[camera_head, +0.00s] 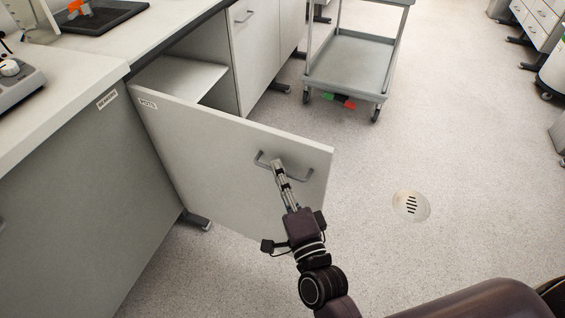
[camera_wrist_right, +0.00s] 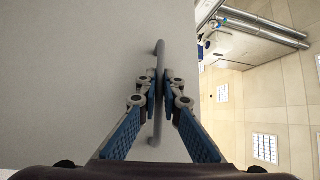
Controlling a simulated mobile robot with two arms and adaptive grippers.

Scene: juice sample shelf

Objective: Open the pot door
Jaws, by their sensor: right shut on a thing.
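The cabinet door (camera_head: 205,155) with a small label at its upper left corner stands swung out from the cabinet under the bench. Part of the cabinet's inside, with a light shelf (camera_head: 180,78), shows behind it. The door's bar handle (camera_head: 262,158) sits near its free edge. My right gripper (camera_head: 278,168) is shut on this handle. In the right wrist view the handle (camera_wrist_right: 158,60) runs between the two fingertips of the gripper (camera_wrist_right: 160,90), with the door panel (camera_wrist_right: 70,70) behind. My left gripper is not in view.
A grey trolley (camera_head: 350,60) stands on the floor behind the door, with red and green pieces near its wheels. The bench top (camera_head: 60,75) is at the left. A round floor drain (camera_head: 411,205) lies to the right. The floor right of the door is clear.

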